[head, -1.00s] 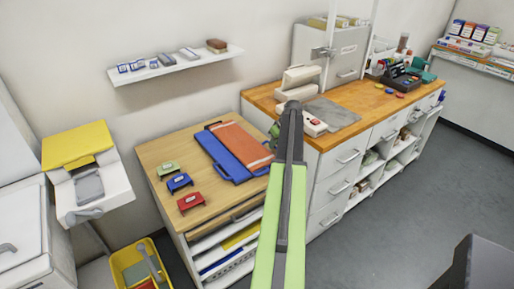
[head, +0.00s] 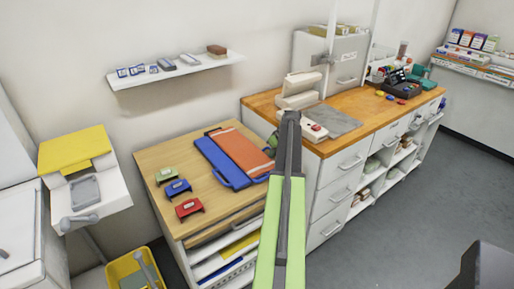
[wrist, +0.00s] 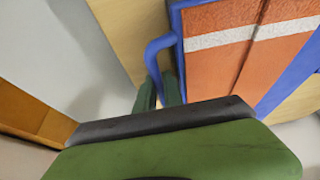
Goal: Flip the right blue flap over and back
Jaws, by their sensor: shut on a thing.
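A folding piece with blue and orange faces lies on the light wooden top of the low cabinet. Its left blue flap (head: 217,161) lies flat and has a loop handle at the front. The right flap (head: 243,152) shows an orange face with a pale stripe and blue edging; it also shows in the wrist view (wrist: 218,62). My gripper (wrist: 160,93) is shut on the right flap's blue handle (wrist: 153,53) at the piece's right side. In the head view my arm partly hides the gripper and handle.
Green, blue (head: 178,188) and red (head: 188,208) small blocks sit left of the piece. A higher wooden counter (head: 345,133) with a white device (head: 303,92) stands close on the right. A wall shelf (head: 175,70) hangs behind.

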